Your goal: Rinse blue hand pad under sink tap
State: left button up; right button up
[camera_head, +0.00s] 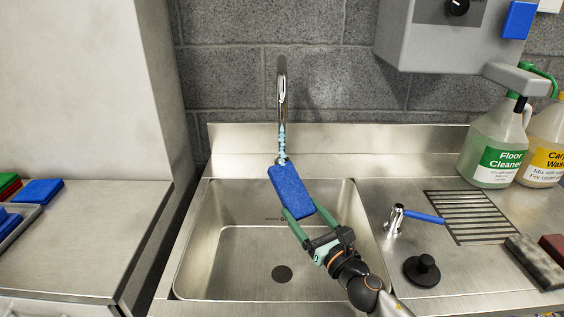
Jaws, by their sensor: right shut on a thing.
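The blue hand pad (291,190) is in the grip of my right gripper (300,221), whose green fingers are shut on its lower end. The pad is held tilted over the steel sink basin (204,240), with its far end below the tap (282,90). Light-blue water (282,138) runs from the spout down to the pad's far end. A tap lever with a blue handle (424,217) stands on the counter right of the basin. My left gripper is out of view.
A black plug (422,269), a drain grate (470,216) and dark blocks (535,262) lie on the right counter. Floor cleaner (495,145) and another jug (545,148) stand behind them. More pads (38,192) are at the far left. A grey dispenser box (440,40) overhangs the right.

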jog(key=r+v, duration=0.1)
jog(key=v, duration=1)
jog(key=shift+s+p, duration=0.2)
jog(key=shift+p, duration=0.1)
jog(key=shift+d+r, duration=0.1)
jog(key=s+d+r+m+t+h+p, duration=0.2)
jog(key=s+d+r+m+h+p, duration=0.3)
jog(key=s+d+r+h+p, duration=0.2)
jog(key=shift+s+d+r+m+h, duration=0.25)
jog(key=shift+d+r+m+h, duration=0.15)
jog(key=shift+d+r+h, duration=0.7)
